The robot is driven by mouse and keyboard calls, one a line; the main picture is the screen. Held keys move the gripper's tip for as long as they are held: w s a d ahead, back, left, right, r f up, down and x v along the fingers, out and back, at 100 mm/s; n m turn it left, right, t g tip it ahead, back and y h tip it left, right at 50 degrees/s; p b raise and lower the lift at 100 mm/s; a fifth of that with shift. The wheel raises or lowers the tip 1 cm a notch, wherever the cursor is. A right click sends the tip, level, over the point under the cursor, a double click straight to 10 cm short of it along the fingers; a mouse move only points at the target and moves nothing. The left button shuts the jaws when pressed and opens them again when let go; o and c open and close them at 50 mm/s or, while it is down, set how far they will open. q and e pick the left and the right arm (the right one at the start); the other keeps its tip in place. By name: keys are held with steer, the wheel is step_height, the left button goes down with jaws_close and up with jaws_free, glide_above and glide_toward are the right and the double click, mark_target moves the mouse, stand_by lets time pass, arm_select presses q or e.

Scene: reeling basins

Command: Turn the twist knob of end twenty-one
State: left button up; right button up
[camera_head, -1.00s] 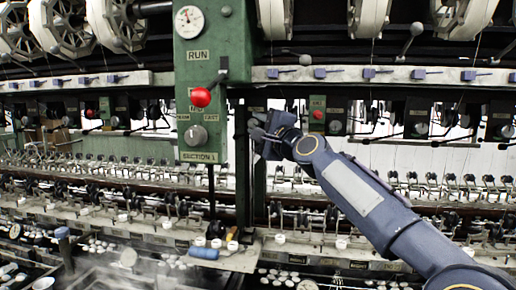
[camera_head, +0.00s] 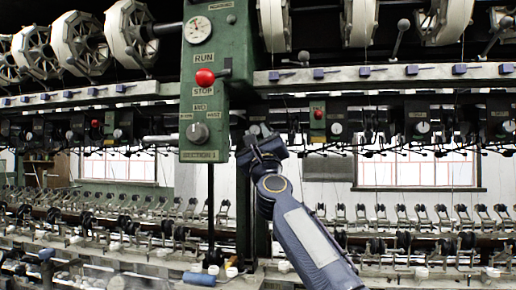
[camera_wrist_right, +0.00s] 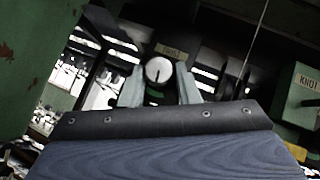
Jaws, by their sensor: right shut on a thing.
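The twist knob (camera_wrist_right: 158,71) is a pale round dial with a dark line across its face, under a small label reading TWIST in the right wrist view. My right gripper (camera_wrist_right: 159,80) is shut on it, one grey finger on each side. In the head view my right gripper (camera_head: 260,142) is up at the dark row of units, just right of the green control column. The gripper hides most of the knob there. I cannot read an end number. My left gripper is not in view.
The green control column (camera_head: 205,75) carries a gauge, a red-ball lever (camera_head: 205,77) and a grey selector knob (camera_head: 197,133), close left of my gripper. A green box marked KNOT (camera_wrist_right: 305,85) stands to the right in the wrist view. Reels hang above.

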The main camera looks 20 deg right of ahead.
steer(key=shift+w+a+f+m+h+b, duration=0.1)
steer(key=shift+m+h+b, duration=0.1)
steer(key=shift+m+h, duration=0.25)
steer(key=shift+f+m+h+b, duration=0.1)
steer(key=shift+m+h+b, duration=0.1)
steer(key=shift+m+h, duration=0.25)
steer(key=shift+r+m+h, duration=0.2)
steer(key=shift+m+h, duration=0.1)
steer(key=o, duration=1)
steer(key=b+v, duration=0.6)
steer(key=v, duration=0.1)
steer(key=shift+s+a+f, duration=0.1)
steer(key=shift+s+f, duration=0.1)
steer(key=shift+s, duration=0.2)
